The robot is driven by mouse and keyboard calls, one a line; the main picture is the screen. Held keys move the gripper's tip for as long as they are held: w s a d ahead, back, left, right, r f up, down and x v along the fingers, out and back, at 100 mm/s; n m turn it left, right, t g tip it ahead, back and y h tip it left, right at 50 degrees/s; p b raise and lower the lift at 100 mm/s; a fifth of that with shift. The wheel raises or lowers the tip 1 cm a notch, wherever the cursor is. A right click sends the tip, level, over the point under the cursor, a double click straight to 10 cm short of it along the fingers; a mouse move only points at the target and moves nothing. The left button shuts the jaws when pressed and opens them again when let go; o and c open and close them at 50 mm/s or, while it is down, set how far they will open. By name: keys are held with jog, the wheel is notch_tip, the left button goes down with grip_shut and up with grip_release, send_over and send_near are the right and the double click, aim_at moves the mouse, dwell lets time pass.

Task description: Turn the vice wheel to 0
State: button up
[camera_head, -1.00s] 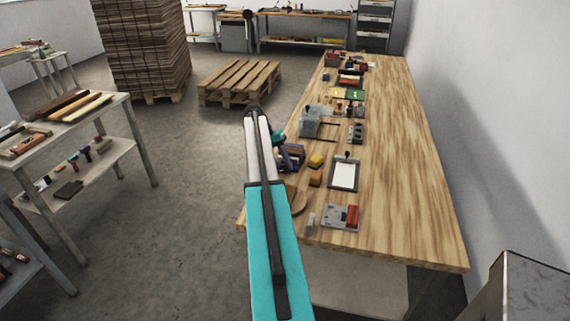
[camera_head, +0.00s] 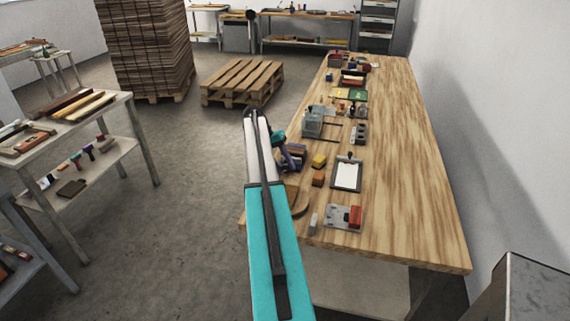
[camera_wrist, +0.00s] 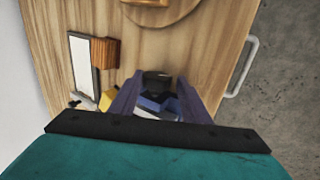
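No vice wheel or number scale can be made out clearly. In the wrist view, a black block (camera_wrist: 157,80) with a blue part (camera_wrist: 150,104) below it shows between my fingers. I cannot tell whether it belongs to the vice. My gripper (camera_wrist: 159,79) has its two purple fingers apart, with gaps beside the black block. In the head view, my gripper (camera_head: 292,157) is at the left edge of the workbench (camera_head: 405,165), partly hidden by my arm. A grey device (camera_head: 312,123) with dark rods stands just beyond it; its identity is unclear.
Yellow (camera_head: 318,160) and orange (camera_head: 318,179) blocks, a clipboard-like board (camera_head: 347,174) and a grey plate with a red block (camera_head: 354,215) lie on the bench. Its right side is bare. A pallet (camera_head: 242,81) and a tool table (camera_head: 65,122) stand left.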

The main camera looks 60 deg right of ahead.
jog(key=shift+p+v, duration=0.4)
jog(key=shift+v, duration=0.4)
jog(key=p+v, duration=0.3)
jog(key=v, duration=0.7)
jog(key=shift+r+p, duration=0.2)
jog(key=shift+p, duration=0.15)
jog(key=shift+w+a, duration=0.1)
